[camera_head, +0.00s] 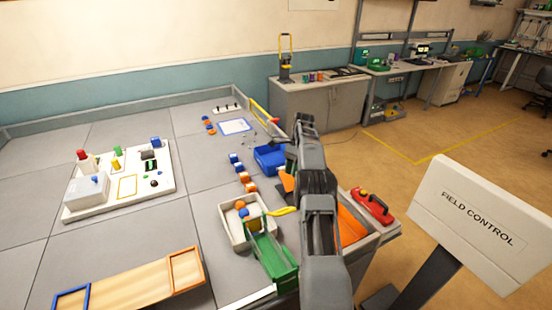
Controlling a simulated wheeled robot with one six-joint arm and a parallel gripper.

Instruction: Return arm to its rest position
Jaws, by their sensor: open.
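My arm (320,225) rises from the bottom of the head view, right of centre, and reaches away over the right edge of the grey table. My gripper (305,121) is at its far end, open, seen from behind and small. I see nothing held in it. The arm hides part of the table edge and of the things beside it.
A white board (128,203) with blocks and a wooden tray (130,285) lie further left. A red case (372,205) and a FIELD CONTROL sign (480,215) are right.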

